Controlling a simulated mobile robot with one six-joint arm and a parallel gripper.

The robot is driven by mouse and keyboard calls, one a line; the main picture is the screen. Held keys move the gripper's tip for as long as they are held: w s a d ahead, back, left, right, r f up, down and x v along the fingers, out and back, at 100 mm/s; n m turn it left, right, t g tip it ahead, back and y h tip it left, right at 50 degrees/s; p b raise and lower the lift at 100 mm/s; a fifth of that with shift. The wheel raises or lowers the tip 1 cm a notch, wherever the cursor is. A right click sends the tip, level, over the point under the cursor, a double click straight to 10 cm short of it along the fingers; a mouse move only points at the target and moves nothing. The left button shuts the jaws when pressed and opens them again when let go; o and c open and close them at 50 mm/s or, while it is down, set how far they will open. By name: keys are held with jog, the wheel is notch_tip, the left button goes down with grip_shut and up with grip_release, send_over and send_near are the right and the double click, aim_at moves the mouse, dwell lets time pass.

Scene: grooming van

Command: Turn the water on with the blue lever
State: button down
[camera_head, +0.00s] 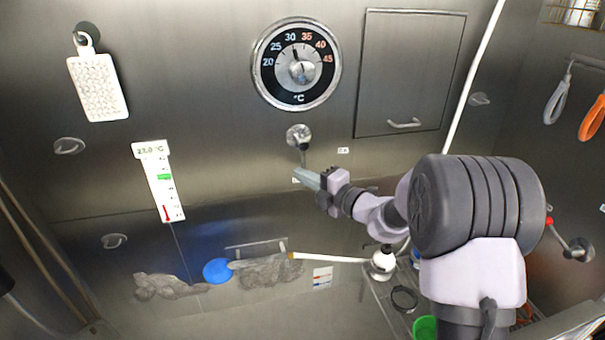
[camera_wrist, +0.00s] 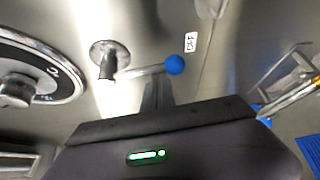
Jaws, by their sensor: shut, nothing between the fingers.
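The water lever's round metal mount (camera_head: 298,134) is on the steel wall below the temperature dial, with its arm pointing down. In the wrist view the lever's blue ball (camera_wrist: 175,64) is at the end of a bright rod from the mount (camera_wrist: 108,55), close to a label reading OFF (camera_wrist: 191,42). My gripper (camera_head: 300,175) is shut and empty, its fingertips at the lower end of the lever; the ball is hidden or not distinguishable in the head view. In the wrist view the fingers (camera_wrist: 156,92) reach up near the rod; I cannot tell whether they touch it.
The temperature dial (camera_head: 297,64) is above the lever, and a wall panel with a handle (camera_head: 404,123) is to the right. A small label (camera_head: 343,150) is right of the lever. A thermometer strip (camera_head: 162,183) hangs at left. The wall around the lever is mostly clear.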

jog(key=shift+d+r, duration=0.1)
jog(key=w+d+r+n+g+h+p, duration=0.1)
jog(key=d+r+n+h+p, duration=0.3)
jog(key=d+n+h+p, duration=0.3)
jog(key=shift+w+r+n+g+p, duration=0.35)
jog(key=shift+n+p, duration=0.55)
jog(key=shift+p, duration=0.3)
jog(key=shift+r, duration=0.15)
